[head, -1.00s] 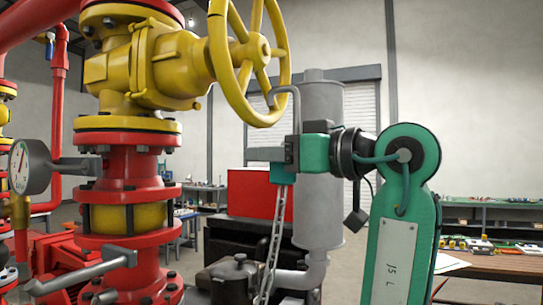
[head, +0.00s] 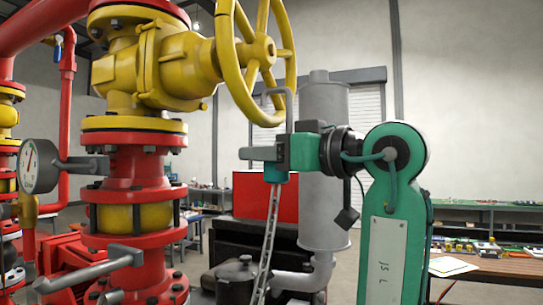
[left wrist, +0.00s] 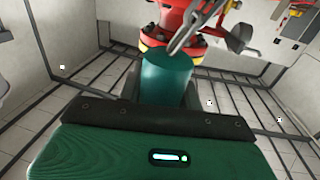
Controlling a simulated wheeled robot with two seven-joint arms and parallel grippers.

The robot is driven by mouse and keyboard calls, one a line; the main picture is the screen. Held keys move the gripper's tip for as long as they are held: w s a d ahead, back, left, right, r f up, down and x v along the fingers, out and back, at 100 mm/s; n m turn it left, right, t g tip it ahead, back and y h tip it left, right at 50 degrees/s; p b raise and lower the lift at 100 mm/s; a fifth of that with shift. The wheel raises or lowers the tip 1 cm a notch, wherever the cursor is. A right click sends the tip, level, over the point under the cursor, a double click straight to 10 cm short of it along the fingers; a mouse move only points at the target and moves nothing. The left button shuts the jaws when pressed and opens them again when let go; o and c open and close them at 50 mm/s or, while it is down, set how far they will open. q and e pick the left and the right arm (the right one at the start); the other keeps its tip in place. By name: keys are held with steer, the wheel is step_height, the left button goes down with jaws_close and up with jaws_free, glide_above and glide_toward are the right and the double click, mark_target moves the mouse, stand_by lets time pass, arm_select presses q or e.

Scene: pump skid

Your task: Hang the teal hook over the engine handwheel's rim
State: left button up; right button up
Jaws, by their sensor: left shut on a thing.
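The yellow handwheel (head: 288,58) stands upright on the yellow valve in the head view. My left gripper (head: 282,152) is just below its lower rim, shut on the teal hook (head: 280,175). The hook's teal body shows under the jaws. Its bent grey rod rises above them, and a chain (head: 268,235) hangs below. The rod's curved top overlaps the wheel's lower right rim in the picture; I cannot tell whether they touch. In the left wrist view the teal body (left wrist: 167,78) sits between the fingers. My right gripper is not in view.
The yellow valve (head: 155,65) and red flanged pipe (head: 130,165) stand left of my gripper, with a pressure gauge (head: 38,165) sticking out. A grey cylinder (head: 325,185) stands behind my gripper. A workbench (head: 500,268) is at right.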

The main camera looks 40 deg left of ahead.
arm_select(q)
steer(key=shift+s+a, duration=0.2)
steer(key=shift+a, duration=0.75)
steer(key=shift+b, duration=0.35)
steer(key=shift+f, duration=0.2)
stand_by(0.3)
steer(key=shift+f+b, duration=1.1)
steer(key=shift+f, duration=0.05)
steer(key=o, duration=1.1)
steer(key=shift+d, duration=0.1)
